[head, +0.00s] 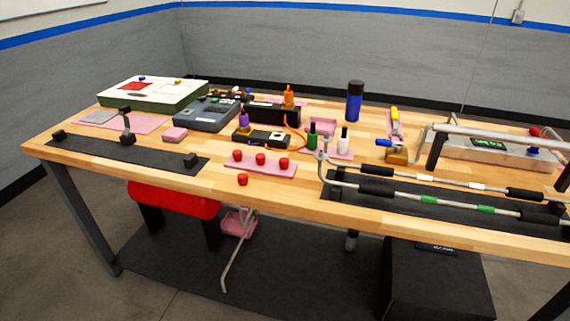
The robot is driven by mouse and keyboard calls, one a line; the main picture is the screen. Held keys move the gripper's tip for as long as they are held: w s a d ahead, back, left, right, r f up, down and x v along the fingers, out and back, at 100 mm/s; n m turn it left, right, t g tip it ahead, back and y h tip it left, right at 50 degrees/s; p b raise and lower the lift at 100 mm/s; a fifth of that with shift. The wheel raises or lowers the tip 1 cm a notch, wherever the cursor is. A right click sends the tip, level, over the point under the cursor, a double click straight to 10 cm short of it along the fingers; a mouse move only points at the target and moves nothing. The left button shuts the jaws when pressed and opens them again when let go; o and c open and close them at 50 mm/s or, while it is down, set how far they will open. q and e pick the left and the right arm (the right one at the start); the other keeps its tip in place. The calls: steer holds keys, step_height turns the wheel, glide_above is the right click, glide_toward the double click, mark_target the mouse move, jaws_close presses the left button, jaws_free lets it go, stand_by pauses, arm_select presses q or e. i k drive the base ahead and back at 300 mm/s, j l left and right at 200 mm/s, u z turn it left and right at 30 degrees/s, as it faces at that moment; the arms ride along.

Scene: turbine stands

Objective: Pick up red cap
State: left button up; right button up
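Three red caps sit in a row on a pink strip (272,170) near the middle of the table: a left cap (237,155), a middle cap (260,158) and a right cap (283,163). One more red cap (242,180) lies on the bare wood in front of the strip, close to the table's front edge. Neither of my grippers is in the head view.
The wooden table (215,190) is crowded at the back with boxes, bottles and a blue-black cylinder (355,101). Metal bars with black grips (378,188) lie on a black mat at the right. Another black mat (120,154) lies at the left. A red stool (172,199) stands below the front edge.

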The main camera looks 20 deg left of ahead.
mark_target(284, 162)
steer(key=z, duration=1.35)
steer(key=u, duration=1.85)
steer(key=i+j+z, duration=0.1)
steer(key=z, duration=0.35)
steer(key=i+j+z, duration=0.1)
steer(key=j+z, duration=0.5)
steer(key=z, duration=0.3)
